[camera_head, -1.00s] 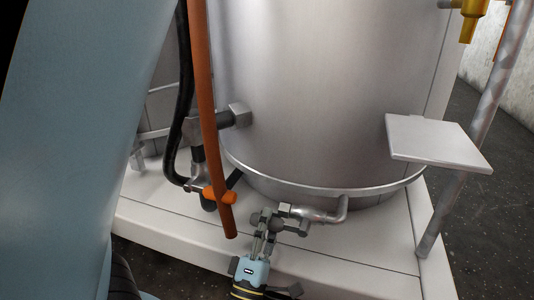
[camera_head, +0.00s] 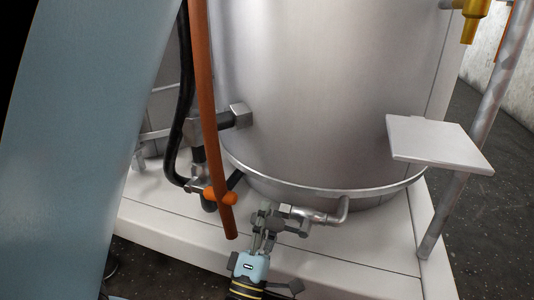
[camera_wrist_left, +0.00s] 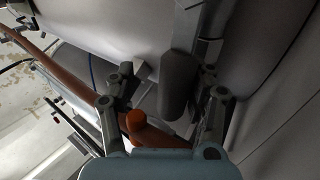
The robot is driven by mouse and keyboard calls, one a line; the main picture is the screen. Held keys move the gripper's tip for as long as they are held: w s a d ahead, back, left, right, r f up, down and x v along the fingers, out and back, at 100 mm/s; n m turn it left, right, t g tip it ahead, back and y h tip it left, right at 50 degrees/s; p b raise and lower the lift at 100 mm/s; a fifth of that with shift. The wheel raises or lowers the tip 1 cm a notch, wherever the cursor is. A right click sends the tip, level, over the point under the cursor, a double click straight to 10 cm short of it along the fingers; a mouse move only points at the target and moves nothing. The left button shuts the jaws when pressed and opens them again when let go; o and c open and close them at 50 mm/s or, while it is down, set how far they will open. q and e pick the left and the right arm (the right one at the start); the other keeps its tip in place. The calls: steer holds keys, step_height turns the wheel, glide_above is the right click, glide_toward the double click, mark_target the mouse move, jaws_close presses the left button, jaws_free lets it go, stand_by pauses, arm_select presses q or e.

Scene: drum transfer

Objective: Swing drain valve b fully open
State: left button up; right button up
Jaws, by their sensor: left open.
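A metal drain pipe (camera_head: 328,216) leaves the foot of the large steel tank in the head view and bends toward my left gripper (camera_head: 266,214). The grey drain valve parts at its end are partly hidden by the gripper. The left gripper is open, its fingers up at the valve. In the left wrist view a dark grey rounded handle (camera_wrist_left: 178,85) hangs between the two fingers (camera_wrist_left: 165,100), nearer the right one. I cannot tell whether a finger touches it. Which valve is b is not marked in the frames. My right gripper is not in view.
An orange hose (camera_head: 208,120) and a black hose (camera_head: 180,110) hang left of the gripper. A second fitting with an orange knob (camera_head: 219,197) sits beside them. A flat plate (camera_head: 436,142) on a post stands at the right. The white platform (camera_head: 370,240) is mostly clear right of the pipe.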

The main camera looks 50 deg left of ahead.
arm_select(q)
step_height(320, 180, up, 8)
stand_by(0.4)
